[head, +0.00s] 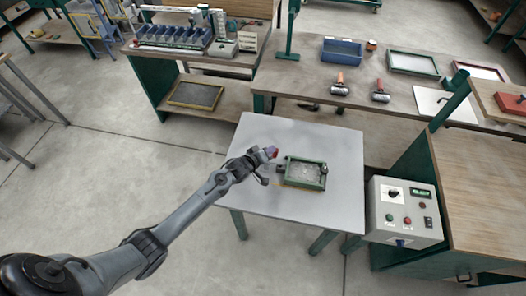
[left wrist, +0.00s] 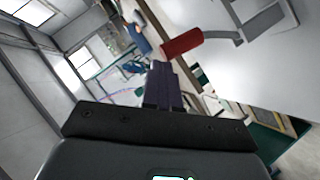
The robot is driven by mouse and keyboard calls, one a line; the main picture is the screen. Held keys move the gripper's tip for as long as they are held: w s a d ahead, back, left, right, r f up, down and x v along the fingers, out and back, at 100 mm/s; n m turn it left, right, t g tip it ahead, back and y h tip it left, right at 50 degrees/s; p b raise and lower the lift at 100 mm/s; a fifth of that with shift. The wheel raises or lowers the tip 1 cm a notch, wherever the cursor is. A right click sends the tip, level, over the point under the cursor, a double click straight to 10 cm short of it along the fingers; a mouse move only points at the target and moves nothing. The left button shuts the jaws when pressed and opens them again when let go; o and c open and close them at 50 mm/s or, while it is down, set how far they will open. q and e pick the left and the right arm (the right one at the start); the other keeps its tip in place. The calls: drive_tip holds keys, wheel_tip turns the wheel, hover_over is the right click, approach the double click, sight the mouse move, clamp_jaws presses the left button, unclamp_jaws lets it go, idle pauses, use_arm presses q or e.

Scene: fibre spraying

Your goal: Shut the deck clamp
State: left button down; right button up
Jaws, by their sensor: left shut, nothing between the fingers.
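A green-framed deck (head: 305,173) with a pale grey surface lies on the small grey table (head: 290,135). The clamp's red handle (left wrist: 181,42) shows in the left wrist view, on a grey metal lever (left wrist: 224,36). My left gripper is shut and empty. Its fingertips (left wrist: 160,68) are right beside the handle's end; I cannot tell whether they touch. The arm hides part of the clamp in the head view. My right gripper is not in view.
A control box (head: 405,211) with knobs and buttons stands right of the table. Behind is a long bench (head: 300,72) with two rollers (head: 340,86), a blue tray (head: 342,51) and framed screens (head: 412,63). The table's front left is clear.

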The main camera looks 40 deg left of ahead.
use_arm(q)
drive_tip(key=a+r+p+v, duration=0.1)
drive_tip(key=a+p+v, duration=0.1)
drive_tip(key=v, duration=1.1)
drive_tip(key=shift+w+a, duration=0.25)
drive_tip(key=shift+w, duration=0.15)
drive_tip(key=shift+r, duration=0.1)
